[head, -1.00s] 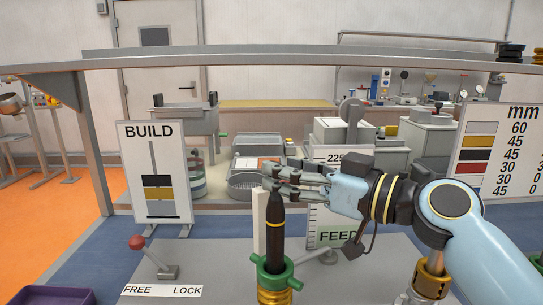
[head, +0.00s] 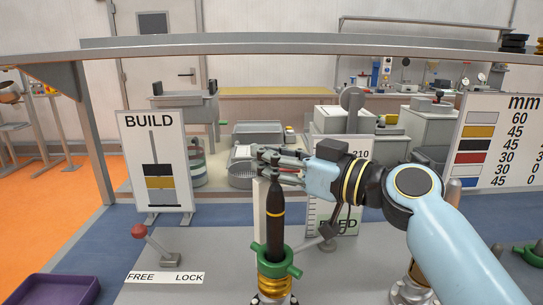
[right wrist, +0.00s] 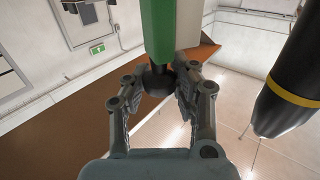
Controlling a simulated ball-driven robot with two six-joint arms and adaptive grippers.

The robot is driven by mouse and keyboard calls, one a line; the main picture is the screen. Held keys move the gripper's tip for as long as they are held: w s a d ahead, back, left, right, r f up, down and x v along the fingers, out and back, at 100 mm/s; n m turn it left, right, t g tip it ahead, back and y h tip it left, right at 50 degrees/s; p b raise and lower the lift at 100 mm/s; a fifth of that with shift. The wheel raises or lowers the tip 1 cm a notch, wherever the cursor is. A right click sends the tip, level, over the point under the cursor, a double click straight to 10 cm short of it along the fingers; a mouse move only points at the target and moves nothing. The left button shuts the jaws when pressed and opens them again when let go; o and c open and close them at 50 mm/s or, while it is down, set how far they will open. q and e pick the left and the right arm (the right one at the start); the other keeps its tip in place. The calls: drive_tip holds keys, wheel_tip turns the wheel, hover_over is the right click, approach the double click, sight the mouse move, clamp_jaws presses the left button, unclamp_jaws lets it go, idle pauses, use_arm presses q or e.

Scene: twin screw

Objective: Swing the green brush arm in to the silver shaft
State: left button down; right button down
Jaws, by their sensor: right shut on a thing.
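My right gripper (head: 275,168) is at the top of a pale upright bar, behind the tip of a black pointed piece. In the right wrist view its fingers (right wrist: 160,80) are shut on a dark knob (right wrist: 157,82) at the end of a green and white bar (right wrist: 155,30). This looks like the brush arm. The black piece (head: 276,215) has a yellow band and stands upright in a green collar (head: 285,262) above brass rings. It also shows at the right of the wrist view (right wrist: 295,85), apart from the fingers. I cannot make out the silver shaft for certain.
A red-knobbed lever (head: 140,232) stands behind the FREE LOCK label (head: 165,277). A purple tray (head: 55,290) lies at front left. The BUILD board (head: 158,190) stands behind left. My right arm partly hides the FEED sign (head: 345,228). Another green collar (head: 530,255) is at right.

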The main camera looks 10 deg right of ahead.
drive_tip(key=shift+a, duration=0.15)
idle(0.3)
drive_tip(key=shift+s+b, duration=0.1)
drive_tip(key=shift+b, duration=0.3)
drive_tip(key=s+n+g+y+b, duration=0.1)
drive_tip(key=b, duration=0.1)
drive_tip(key=s+d+n+g+y+b, duration=0.1)
drive_tip(key=b, duration=0.1)
drive_tip(key=s+d+n+g+y+b, duration=0.1)
drive_tip(key=b, duration=0.2)
drive_tip(key=shift+s+r, duration=0.15)
drive_tip(key=shift+s, duration=0.15)
